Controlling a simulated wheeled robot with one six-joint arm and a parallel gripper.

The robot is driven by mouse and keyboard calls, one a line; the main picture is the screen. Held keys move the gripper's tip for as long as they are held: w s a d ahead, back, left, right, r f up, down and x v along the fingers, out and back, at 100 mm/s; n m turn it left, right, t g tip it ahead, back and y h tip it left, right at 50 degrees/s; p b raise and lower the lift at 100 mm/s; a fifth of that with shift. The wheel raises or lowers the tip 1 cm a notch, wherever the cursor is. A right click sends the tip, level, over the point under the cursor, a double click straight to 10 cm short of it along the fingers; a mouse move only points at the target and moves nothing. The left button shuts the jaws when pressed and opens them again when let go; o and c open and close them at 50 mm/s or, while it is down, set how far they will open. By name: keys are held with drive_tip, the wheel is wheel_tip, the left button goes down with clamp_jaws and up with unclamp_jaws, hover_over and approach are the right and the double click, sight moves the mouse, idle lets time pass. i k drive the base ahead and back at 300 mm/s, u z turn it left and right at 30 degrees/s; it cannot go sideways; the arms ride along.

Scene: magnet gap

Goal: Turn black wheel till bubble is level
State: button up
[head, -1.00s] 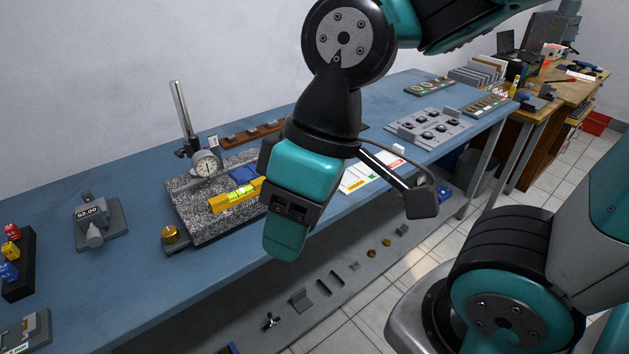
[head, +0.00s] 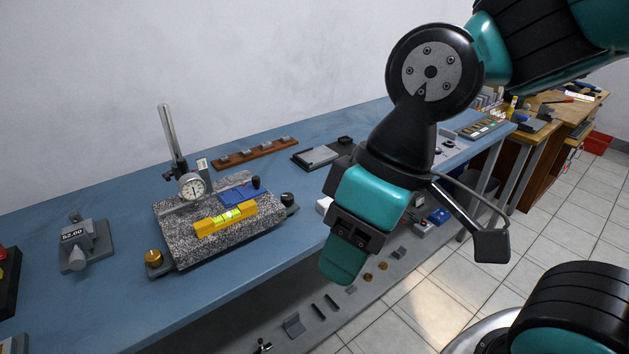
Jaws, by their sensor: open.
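The granite plate (head: 185,240) lies on the blue bench. A yellow spirit level (head: 226,217) rests on it, with a green-yellow vial; the bubble's place in it is too small to tell. A black wheel (head: 290,199) sits at the plate's right corner, and a brass wheel (head: 153,258) at its front left corner. My gripper (head: 344,262) hangs in front of the bench edge, to the right of the black wheel and apart from it. It is open and nothing shows in it; its fingers are mostly hidden.
A dial gauge (head: 193,187) on a post stands at the plate's back left. A small black knob (head: 256,182) and a blue piece (head: 236,192) are on the plate. Bench between is clear.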

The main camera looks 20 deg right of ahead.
sight(286, 199)
drive_tip(key=u, duration=0.1)
drive_tip(key=i, duration=1)
drive_tip(key=u, duration=0.8)
